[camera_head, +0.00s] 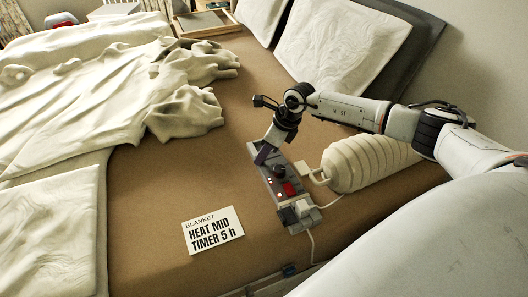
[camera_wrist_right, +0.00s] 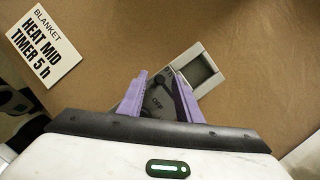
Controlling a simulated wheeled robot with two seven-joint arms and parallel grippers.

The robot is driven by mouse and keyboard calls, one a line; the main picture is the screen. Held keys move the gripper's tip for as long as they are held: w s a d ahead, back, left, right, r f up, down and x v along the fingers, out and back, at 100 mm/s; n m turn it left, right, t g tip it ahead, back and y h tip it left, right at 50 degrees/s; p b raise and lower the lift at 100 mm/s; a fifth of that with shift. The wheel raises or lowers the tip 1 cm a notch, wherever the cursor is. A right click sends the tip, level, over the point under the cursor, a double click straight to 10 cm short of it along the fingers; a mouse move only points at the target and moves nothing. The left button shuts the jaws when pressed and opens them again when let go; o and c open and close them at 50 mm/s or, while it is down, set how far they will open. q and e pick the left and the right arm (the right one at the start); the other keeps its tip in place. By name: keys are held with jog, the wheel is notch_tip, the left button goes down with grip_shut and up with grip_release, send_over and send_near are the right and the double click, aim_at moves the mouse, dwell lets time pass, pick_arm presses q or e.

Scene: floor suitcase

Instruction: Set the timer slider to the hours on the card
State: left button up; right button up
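The white card (camera_head: 212,231) lies on the brown bed sheet and reads "BLANKET, HEAT MID, TIMER 5 h"; it also shows in the right wrist view (camera_wrist_right: 40,47). A grey control panel (camera_head: 268,180) with a dark knob (camera_head: 279,171) and a red patch (camera_head: 290,188) lies right of the card. My right gripper (camera_head: 264,155) is over the panel's far end. In the right wrist view its purple fingers (camera_wrist_right: 160,88) are apart, with the panel's dark face and an "OFF" mark (camera_wrist_right: 157,103) between them. I cannot make out the timer slider or its setting. My left gripper is not in view.
A cream ribbed roll (camera_head: 365,164) lies right of the panel. White plugs (camera_head: 302,209) and a cable are at the panel's near end. Rumpled blankets (camera_head: 100,80) cover the left side, and pillows (camera_head: 340,45) are at the back. The sheet around the card is clear.

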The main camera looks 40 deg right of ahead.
grip_shut()
jog(key=shift+s+d+b, duration=0.2)
jog(key=shift+d, duration=0.55)
jog(key=shift+s+d+b, duration=0.15)
jog(key=shift+d, duration=0.55)
jog(key=shift+s+d+b, duration=0.2)
jog(key=shift+d, duration=0.55)
grip_release()
jog(key=shift+r, duration=0.15)
jog(key=v, duration=1)
jog(key=shift+p, duration=0.45)
